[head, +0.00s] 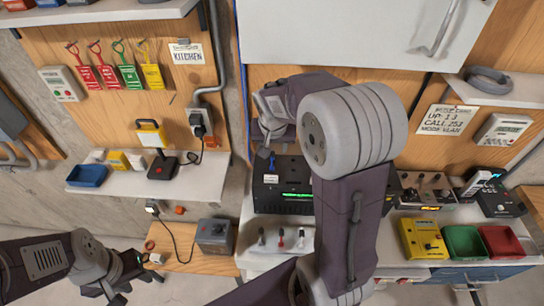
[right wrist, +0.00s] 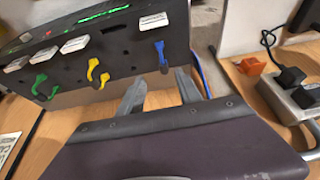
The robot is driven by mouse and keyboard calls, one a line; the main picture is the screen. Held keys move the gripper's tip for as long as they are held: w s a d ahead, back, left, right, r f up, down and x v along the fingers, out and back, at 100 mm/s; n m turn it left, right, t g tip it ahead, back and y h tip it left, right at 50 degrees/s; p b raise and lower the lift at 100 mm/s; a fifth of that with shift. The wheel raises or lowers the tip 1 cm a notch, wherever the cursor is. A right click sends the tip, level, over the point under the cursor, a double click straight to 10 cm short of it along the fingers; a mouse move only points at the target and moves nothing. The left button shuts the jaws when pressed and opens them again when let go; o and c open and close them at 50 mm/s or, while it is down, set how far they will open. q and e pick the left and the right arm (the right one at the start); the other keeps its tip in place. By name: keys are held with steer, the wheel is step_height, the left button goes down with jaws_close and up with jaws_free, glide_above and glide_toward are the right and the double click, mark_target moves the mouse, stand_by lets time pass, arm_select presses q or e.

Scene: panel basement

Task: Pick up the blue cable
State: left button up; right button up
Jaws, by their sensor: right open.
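The blue cable's plug end (right wrist: 160,51) sits in the front face of a dark box (right wrist: 120,58) in the right wrist view. It also shows as a small blue spot (head: 272,162) in the head view. My right gripper (right wrist: 160,82) is open, its two fingers just short of the box face, below and to either side of the blue plug. Nothing is between the fingers. In the head view my right gripper (head: 266,146) is partly hidden by my arm. My left gripper (head: 117,291) is low at the left, away from the box; its jaws are unclear.
Green (right wrist: 40,86) and yellow (right wrist: 94,70) plugs sit left of the blue one on the box. An orange block (right wrist: 251,66) and a grey device (right wrist: 290,95) with a black plug are at the right. A shelf (head: 205,178) with a blue bin (head: 87,176) is at the left.

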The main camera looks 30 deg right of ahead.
mark_target(272, 152)
steer(key=shift+w+d+f, duration=0.15)
steer(key=shift+w+f, duration=0.1)
steer(key=shift+w+a+f+p, duration=0.15)
steer(key=shift+f+p, duration=0.35)
steer(key=shift+w+a+f+p, duration=0.1)
steer(key=shift+w+f+p, duration=0.05)
steer(key=shift+f+p, duration=0.35)
steer(key=shift+x, duration=1.15)
steer(key=shift+w+d+f, duration=0.2)
steer(key=shift+w+f, duration=0.05)
steer(key=shift+w, duration=0.15)
steer(key=shift+s+a+r, duration=0.1)
steer(key=shift+s+r, duration=0.05)
steer(key=shift+s, duration=0.05)
steer(key=c, duration=0.8)
steer(key=shift+s, duration=0.1)
jaws_close()
